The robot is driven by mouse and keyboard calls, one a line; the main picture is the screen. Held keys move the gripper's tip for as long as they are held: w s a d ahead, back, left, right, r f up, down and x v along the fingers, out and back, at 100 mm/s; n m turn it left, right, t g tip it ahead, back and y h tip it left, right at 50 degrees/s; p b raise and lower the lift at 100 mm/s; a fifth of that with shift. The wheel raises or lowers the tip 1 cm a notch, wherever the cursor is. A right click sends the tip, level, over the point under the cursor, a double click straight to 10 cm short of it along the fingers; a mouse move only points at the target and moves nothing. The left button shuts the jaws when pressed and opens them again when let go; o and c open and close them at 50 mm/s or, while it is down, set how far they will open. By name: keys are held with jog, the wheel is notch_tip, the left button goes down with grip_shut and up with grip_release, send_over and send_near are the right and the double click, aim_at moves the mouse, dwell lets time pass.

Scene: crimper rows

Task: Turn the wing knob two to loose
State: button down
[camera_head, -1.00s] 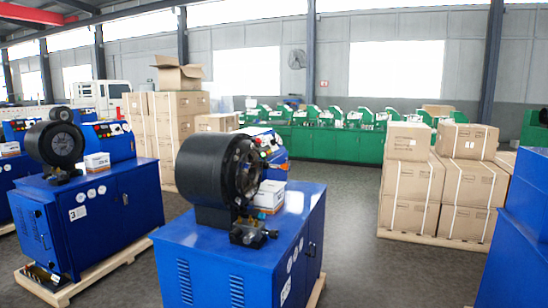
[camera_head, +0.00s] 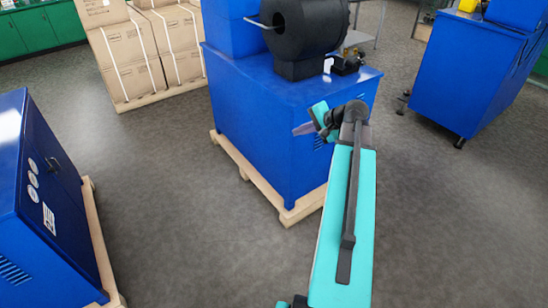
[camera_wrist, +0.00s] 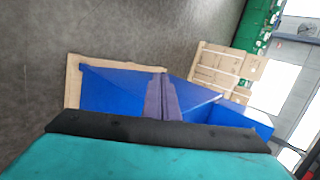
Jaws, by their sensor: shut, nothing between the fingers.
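No wing knob can be made out for certain in either view. A black crimper head (camera_head: 300,35) stands on a blue machine cabinet (camera_head: 265,110) in the head view. A small dark fitting (camera_head: 347,64) sits at the cabinet top's right side, too small to read in detail. My gripper (camera_head: 303,129) is in front of this cabinet, below its top edge in the picture, with no visible contact. In the wrist view my gripper's grey fingers (camera_wrist: 162,98) are together and empty, with a blue cabinet (camera_wrist: 110,90) behind them.
Another blue cabinet (camera_head: 50,200) on a pallet stands at the left, and a blue cabinet on casters (camera_head: 465,75) at the right. Stacked cartons (camera_head: 135,60) are at the back left. The grey floor (camera_head: 180,200) between the cabinets is clear.

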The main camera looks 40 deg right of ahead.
jog(key=s+d+r+m+t+h, duration=0.1)
jog(key=s+d+r, duration=0.3)
jog(key=r, duration=0.5)
jog(key=s+d+r+m+t+h+p, duration=0.1)
jog(key=s+d+r, duration=0.3)
jog(key=r, duration=0.6)
jog(key=s+d+r+m+t+h, duration=0.1)
jog(key=s+d+r+t, duration=0.2)
jog(key=d+r, duration=0.3)
notch_tip(320, 180, up, 4)
jog(key=shift+s+r+h+p, duration=0.1)
jog(key=shift+s+h+p, duration=0.25)
jog(key=shift+s, duration=0.1)
jog(key=shift+w, duration=0.1)
